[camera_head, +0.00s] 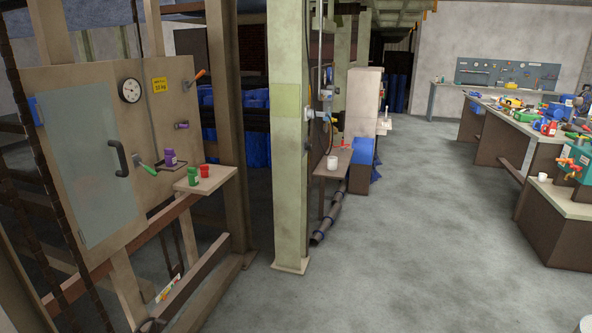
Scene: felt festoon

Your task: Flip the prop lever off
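A wooden panel (70,70) stands at the left with levers on it. One lever with an orange handle (200,73) sticks up and to the right from the panel's upper right edge. Another lever with a green handle (148,169) sits lower, right of a grey door (85,150) with a black pull handle (122,158). I cannot tell which lever is the prop lever, nor read their on or off marks. Neither of my grippers is in view.
A small shelf (222,177) juts from the panel, holding a green bottle (192,176) and a red cup (204,170). A pale green post (288,140) stands right of the panel. The grey floor (400,230) is open; workbenches (565,195) line the right.

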